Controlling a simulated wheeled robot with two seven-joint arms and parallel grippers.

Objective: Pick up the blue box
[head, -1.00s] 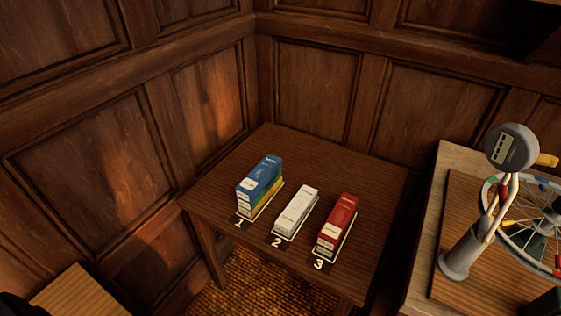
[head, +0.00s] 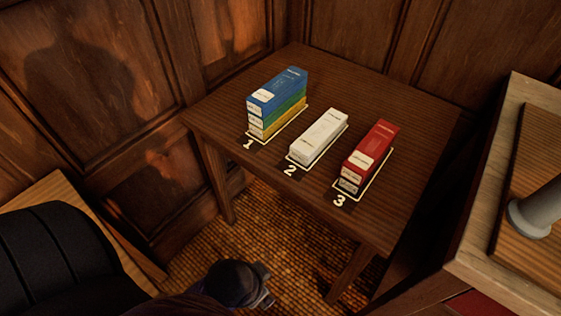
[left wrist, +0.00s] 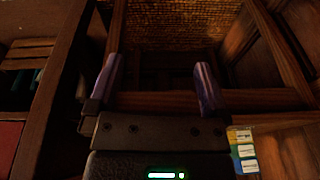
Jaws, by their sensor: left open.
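The blue box (head: 278,88) is the top one of a stack at the mark numbered 1 on the dark table. A green box (head: 285,110) and a yellow box (head: 278,123) lie under it. The stack's labelled ends show in the left wrist view, with the blue box (left wrist: 248,166) at the lower right edge. My left gripper (left wrist: 159,76) is open and empty there, its two purple fingers apart. In the head view my left arm comes in at the lower left, its hand low in front of the table, away from the stack. My right gripper is out of view.
A lighter bench (head: 485,240) is at the right, a wooden surface (head: 75,190) at the left.

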